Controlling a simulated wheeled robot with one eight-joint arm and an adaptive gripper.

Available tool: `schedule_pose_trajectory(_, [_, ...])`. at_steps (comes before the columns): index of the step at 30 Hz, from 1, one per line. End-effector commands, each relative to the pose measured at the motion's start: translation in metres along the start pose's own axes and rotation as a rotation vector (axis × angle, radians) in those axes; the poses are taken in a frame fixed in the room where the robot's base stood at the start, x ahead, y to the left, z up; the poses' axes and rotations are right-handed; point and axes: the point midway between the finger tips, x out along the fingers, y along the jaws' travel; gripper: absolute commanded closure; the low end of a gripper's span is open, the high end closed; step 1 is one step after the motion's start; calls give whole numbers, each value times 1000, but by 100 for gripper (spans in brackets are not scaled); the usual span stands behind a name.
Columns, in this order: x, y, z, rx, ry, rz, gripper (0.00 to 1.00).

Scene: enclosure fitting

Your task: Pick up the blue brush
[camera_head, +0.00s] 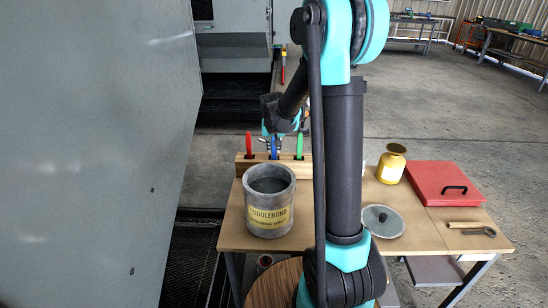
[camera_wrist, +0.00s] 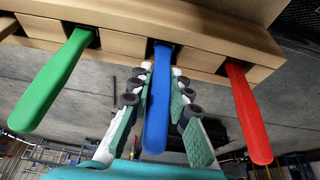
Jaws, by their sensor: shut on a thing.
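The blue brush (camera_wrist: 158,105) shows by its long handle in the wrist view, standing in the middle slot of a wooden holder (camera_wrist: 112,40). Its other end is hidden inside the holder. My gripper (camera_wrist: 162,78) has a finger on each side of the blue handle and is shut on it. In the head view the blue brush (camera_head: 274,150) is partly covered by my gripper (camera_head: 274,139) at the back of the workbench, and the holder (camera_head: 242,167) stands under it.
A red brush (camera_head: 248,145) and a green brush (camera_head: 299,146) stand in the holder on either side. A grey pot (camera_head: 270,222) stands in front. A round lid (camera_head: 384,222), a yellow canister (camera_head: 391,165) and a red case (camera_head: 442,183) lie to the right. A grey cabinet wall (camera_head: 95,150) rises at left.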

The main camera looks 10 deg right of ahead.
Motion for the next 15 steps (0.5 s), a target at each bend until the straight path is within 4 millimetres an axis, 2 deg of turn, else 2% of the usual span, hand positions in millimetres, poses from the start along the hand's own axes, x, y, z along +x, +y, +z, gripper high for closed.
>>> schedule_pose_trajectory(8, [-8,0,-3,0,0,0,100])
schedule_pose_trajectory(15, [-38,0,-16,0,0,0,100])
